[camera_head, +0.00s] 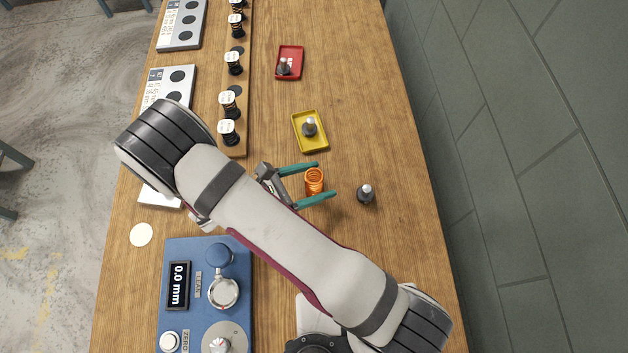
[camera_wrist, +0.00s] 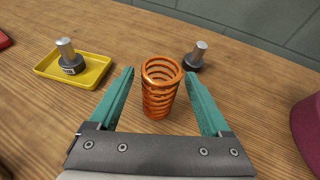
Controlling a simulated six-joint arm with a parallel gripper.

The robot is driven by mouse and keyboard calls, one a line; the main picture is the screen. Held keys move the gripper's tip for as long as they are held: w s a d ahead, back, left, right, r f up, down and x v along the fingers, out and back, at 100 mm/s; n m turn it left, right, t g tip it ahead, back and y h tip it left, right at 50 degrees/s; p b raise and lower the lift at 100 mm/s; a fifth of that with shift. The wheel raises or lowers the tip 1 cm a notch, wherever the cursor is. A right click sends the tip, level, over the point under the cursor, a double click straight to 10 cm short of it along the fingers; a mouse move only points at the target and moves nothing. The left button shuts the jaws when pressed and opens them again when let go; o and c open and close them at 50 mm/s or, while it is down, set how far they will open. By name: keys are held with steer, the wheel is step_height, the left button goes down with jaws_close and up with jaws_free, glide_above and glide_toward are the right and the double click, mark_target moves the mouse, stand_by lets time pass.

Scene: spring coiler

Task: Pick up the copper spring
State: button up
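The copper spring (camera_head: 314,181) is an orange coil standing upright on the wooden table. In the wrist view the copper spring (camera_wrist: 160,86) stands between the two teal fingers, with a visible gap on each side. My gripper (camera_head: 326,178) is open around it, one finger on each side; it also shows in the wrist view (camera_wrist: 162,85). I see no contact between the fingers and the coil.
A dark plug with a metal stem (camera_head: 365,194) stands just right of the fingers. A yellow tray (camera_head: 299,146) with a similar plug lies beyond, and a red tray (camera_head: 291,52) farther back. A blue gauge unit (camera_head: 205,262) and a wooden rack of black springs (camera_head: 233,105) are left.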

jaws_close()
steer(key=shift+r, duration=0.1)
